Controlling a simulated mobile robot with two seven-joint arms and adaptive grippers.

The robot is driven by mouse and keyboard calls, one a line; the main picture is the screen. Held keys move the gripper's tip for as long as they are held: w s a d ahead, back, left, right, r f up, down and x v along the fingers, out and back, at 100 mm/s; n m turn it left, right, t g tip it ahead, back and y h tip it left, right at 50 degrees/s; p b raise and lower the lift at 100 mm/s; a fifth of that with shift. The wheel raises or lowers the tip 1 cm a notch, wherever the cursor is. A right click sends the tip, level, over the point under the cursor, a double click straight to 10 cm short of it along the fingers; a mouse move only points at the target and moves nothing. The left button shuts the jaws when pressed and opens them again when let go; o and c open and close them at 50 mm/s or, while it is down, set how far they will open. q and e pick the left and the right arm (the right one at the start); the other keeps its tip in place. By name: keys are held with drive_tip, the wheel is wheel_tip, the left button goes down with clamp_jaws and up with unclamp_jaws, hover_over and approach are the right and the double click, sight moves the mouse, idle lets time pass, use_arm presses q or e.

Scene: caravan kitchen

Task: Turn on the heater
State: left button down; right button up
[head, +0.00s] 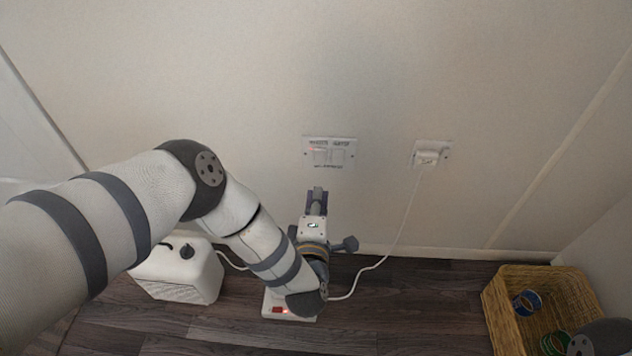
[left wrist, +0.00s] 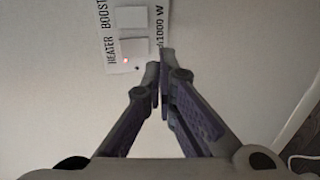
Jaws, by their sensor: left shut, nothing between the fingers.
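A white wall panel (head: 330,152) with two switches sits on the wall. In the left wrist view the panel (left wrist: 130,35) reads HEATER, BOOST and 1000 W, and a small red light glows by the HEATER end. My left gripper (head: 316,192) is shut and empty, just below the panel; in the left wrist view its fingertips (left wrist: 158,65) are close to the panel's edge. I cannot tell whether they touch the wall. A white box-shaped heater (head: 185,272) with a dark knob stands on the floor, partly behind my left arm.
A white power strip (head: 273,304) with a lit red switch lies on the floor, partly under my arm. A cord runs from it to a plug (head: 428,154) in a wall socket. A wicker basket (head: 500,305) with tape rolls stands at right.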

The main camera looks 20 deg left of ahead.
use_arm(q)
drive_tip(key=s+d+f+p, duration=0.1)
drive_tip(key=s, duration=0.5)
drive_tip(key=shift+d, duration=0.3)
use_arm(e)
drive_tip(key=shift+v, duration=0.9)
use_arm(q)
drive_tip(key=shift+f, duration=0.1)
use_arm(e)
drive_tip(key=shift+w+f, duration=0.1)
